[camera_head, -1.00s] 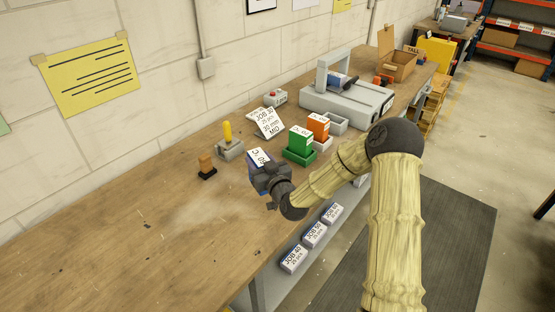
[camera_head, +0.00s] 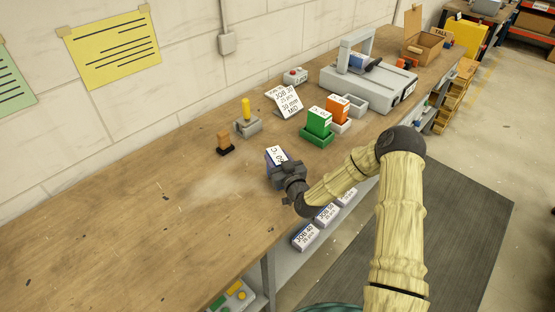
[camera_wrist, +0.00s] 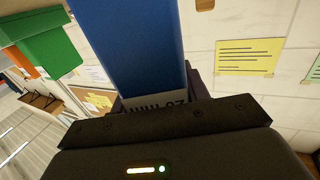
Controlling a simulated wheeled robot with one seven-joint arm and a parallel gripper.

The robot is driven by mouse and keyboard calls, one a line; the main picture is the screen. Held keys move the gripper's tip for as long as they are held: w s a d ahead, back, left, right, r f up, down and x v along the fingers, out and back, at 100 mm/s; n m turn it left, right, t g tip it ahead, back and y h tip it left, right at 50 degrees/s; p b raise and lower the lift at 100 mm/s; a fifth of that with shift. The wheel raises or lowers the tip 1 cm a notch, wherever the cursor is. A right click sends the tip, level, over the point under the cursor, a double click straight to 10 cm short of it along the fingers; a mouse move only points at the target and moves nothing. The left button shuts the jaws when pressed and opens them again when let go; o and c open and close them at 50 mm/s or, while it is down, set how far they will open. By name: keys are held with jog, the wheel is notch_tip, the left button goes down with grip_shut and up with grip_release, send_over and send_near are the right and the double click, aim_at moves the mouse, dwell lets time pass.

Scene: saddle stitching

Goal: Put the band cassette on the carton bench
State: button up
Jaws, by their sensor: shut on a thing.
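My gripper (camera_head: 288,176) is shut on a blue band cassette (camera_head: 273,160) with a white label on top, above or at the workbench (camera_head: 120,230). Whether the cassette touches the bench top is hard to tell. In the wrist view the blue cassette (camera_wrist: 130,45) fills the upper middle, between the jaws, with part of a "20 mm" label showing. An open cardboard carton (camera_head: 427,48) marked "TALL" stands at the bench's far end. I cannot tell which surface is the carton bench.
Green (camera_head: 318,122) and orange (camera_head: 337,108) cassettes stand in holders behind my gripper. A job card (camera_head: 285,101), yellow-handled tool (camera_head: 246,112), small brown-topped block (camera_head: 224,143) and grey machine (camera_head: 368,88) line the bench. Labelled boxes (camera_head: 305,237) sit below its front edge. The left bench top is clear.

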jog(key=shift+f, duration=0.4)
jog(key=shift+f, duration=0.1)
jog(key=o, duration=1.2)
jog(key=b+v, duration=0.3)
jog(key=v, duration=0.9)
jog(key=shift+b, duration=0.35)
